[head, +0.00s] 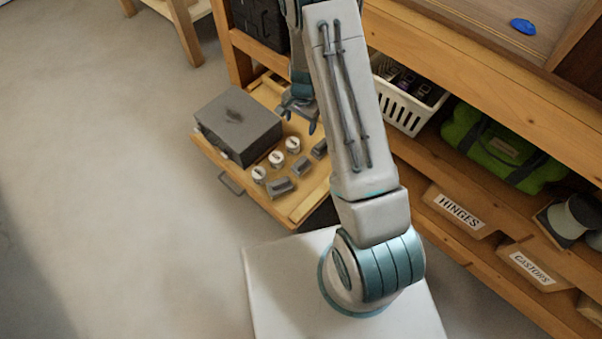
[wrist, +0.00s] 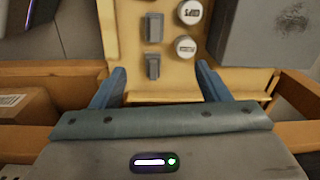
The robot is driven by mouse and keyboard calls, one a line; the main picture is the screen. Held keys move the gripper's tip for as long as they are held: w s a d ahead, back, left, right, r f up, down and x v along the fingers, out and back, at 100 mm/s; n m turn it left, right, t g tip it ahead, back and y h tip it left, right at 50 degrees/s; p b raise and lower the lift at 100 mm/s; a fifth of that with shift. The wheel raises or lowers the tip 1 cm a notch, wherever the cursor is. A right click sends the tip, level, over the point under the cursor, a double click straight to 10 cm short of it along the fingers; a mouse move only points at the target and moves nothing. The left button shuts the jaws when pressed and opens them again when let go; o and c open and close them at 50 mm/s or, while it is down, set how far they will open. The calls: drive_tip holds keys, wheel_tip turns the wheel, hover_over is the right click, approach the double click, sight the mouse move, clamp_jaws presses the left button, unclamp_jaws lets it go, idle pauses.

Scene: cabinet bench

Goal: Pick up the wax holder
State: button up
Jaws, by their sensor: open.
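No label in view reads wax; the wax holder may be one of the small grey stepped blocks, but I cannot tell for sure. One grey block (wrist: 153,66) lies between my finger lines in the wrist view, with another grey block (wrist: 154,27) beyond it. In the head view grey blocks show in the open drawer, one near its front (head: 281,187) and one farther right (head: 319,150). My gripper (head: 299,119) is open and empty over the drawer's back part. Its two blue fingers (wrist: 159,68) also show in the wrist view. My arm hides some of the drawer.
The wooden drawer (head: 300,211) also holds a large grey box (head: 238,122) at its left and labelled round white tins (head: 276,158) beside it. A white basket (head: 401,112), a green bag (head: 500,146) and labelled bins (head: 460,212) stand on shelves at right. Open floor lies left.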

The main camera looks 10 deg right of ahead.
sight(304, 161)
drive_tip(key=shift+m, duration=0.7)
drive_tip(key=f+b, duration=0.2)
drive_tip(key=f, duration=0.5)
drive_tip(key=f+b, duration=0.1)
drive_tip(key=f, duration=0.6)
drive_tip(key=d+f+b, duration=0.1)
drive_tip(key=f+b, duration=0.1)
drive_tip(key=f, duration=0.4)
drive_tip(key=shift+f+b, duration=0.35)
drive_tip(key=shift+f, duration=0.05)
drive_tip(key=shift+w+a+f+b, duration=0.15)
drive_tip(key=shift+f+b, duration=0.6)
drive_tip(key=shift+f, duration=0.75)
drive_tip(key=shift+w+a+f+b, duration=0.1)
drive_tip(key=shift+f+b, duration=0.65)
drive_tip(key=shift+f, duration=0.75)
drive_tip(key=shift+r, duration=0.1)
drive_tip(key=c, duration=1.3)
drive_tip(key=shift+o, duration=0.2)
